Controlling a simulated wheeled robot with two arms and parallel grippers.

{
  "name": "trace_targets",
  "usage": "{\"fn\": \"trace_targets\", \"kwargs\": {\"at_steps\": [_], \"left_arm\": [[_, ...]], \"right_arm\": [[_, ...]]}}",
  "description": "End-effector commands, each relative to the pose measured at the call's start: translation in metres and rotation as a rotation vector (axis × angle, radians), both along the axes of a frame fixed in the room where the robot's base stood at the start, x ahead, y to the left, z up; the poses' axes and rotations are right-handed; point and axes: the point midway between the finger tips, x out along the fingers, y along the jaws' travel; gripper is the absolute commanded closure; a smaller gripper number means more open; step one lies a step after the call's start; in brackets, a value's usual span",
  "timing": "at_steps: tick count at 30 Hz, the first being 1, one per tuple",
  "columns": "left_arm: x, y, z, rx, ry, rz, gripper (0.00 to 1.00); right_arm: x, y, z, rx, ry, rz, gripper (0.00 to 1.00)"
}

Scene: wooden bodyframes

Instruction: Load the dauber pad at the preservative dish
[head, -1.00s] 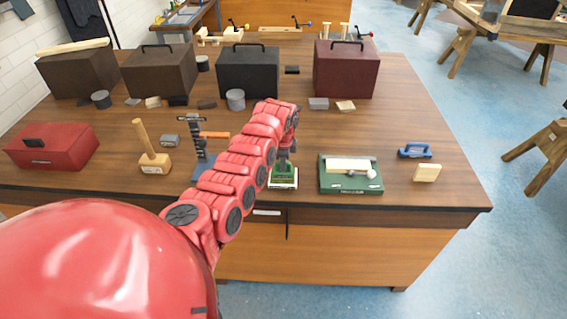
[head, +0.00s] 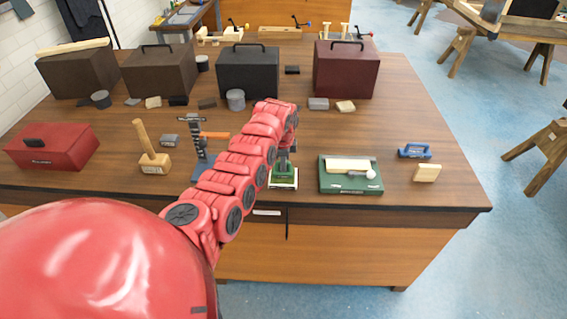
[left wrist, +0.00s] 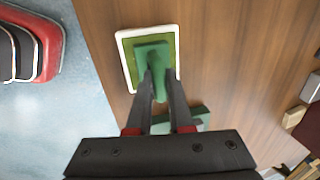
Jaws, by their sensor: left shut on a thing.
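The preservative dish (head: 284,186) has a white rim and stands near the front edge of the bench. In the left wrist view the dish (left wrist: 124,62) holds an olive-green surface. My left gripper (left wrist: 158,82) points down over it, shut on the handle of the green dauber (left wrist: 152,52). In the head view the left gripper (head: 285,158) is partly hidden by my arm. The dauber's block lies over the inside of the dish. Its pad is underneath and hidden, and I cannot tell whether it touches the dish's contents. My right gripper is not in view.
A green board (head: 350,188) with a pale wood piece and a white ball lies to the right. A clamp on a blue base (head: 203,165), a mallet (head: 153,158) and a red box (head: 52,148) stand left. Toolboxes (head: 248,72) line the back.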

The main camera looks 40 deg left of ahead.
Motion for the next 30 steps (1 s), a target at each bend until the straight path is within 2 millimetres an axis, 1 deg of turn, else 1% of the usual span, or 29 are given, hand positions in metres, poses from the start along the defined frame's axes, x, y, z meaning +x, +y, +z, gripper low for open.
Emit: {"fn": "trace_targets", "kwargs": {"at_steps": [1, 6, 15, 21, 24, 30], "left_arm": [[0.0, 0.0, 0.006, 0.001, -0.002, 0.0, 1.0], [0.001, 0.0, 0.023, 0.002, -0.003, 0.0, 1.0], [0.001, 0.001, 0.048, 0.002, -0.005, 0.001, 1.0], [0.0, 0.001, 0.063, 0.001, -0.002, 0.001, 1.0], [0.0, 0.001, 0.067, 0.001, -0.002, 0.001, 1.0], [0.0, 0.001, 0.066, 0.001, -0.002, 0.0, 1.0]], "right_arm": [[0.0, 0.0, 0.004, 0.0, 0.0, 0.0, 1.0], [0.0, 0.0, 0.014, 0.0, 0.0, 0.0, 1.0], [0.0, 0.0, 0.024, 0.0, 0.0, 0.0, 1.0], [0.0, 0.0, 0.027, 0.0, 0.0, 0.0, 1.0], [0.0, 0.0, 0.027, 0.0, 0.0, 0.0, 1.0], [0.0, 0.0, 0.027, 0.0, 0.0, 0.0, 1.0]]}}
